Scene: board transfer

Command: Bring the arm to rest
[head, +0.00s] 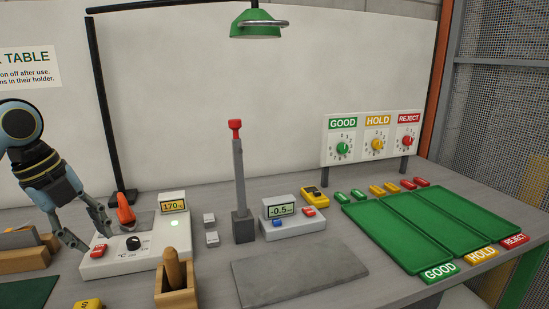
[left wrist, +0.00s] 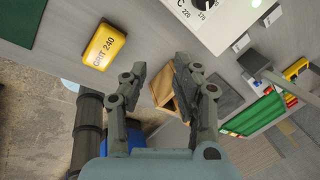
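My left gripper (head: 88,232) comes in from the left in the head view, over the left part of the table. It is open and empty, with its fingers apart, beside the white control box (head: 130,256) that has a dark knob and a 170 display. In the left wrist view the two fingers (left wrist: 160,80) are spread, with a wooden holder (left wrist: 165,88) visible beyond the gap. I cannot tell whether a finger touches the control box. My right gripper is in neither view.
A wooden holder (head: 177,288), a grey post with a red top (head: 238,180) and a -0.5 meter box (head: 290,222) stand mid-table. Green trays (head: 378,222) lie at right. A yellow GRIT 240 block (left wrist: 103,45) sits near the front edge. A grey mat (head: 300,275) is bare.

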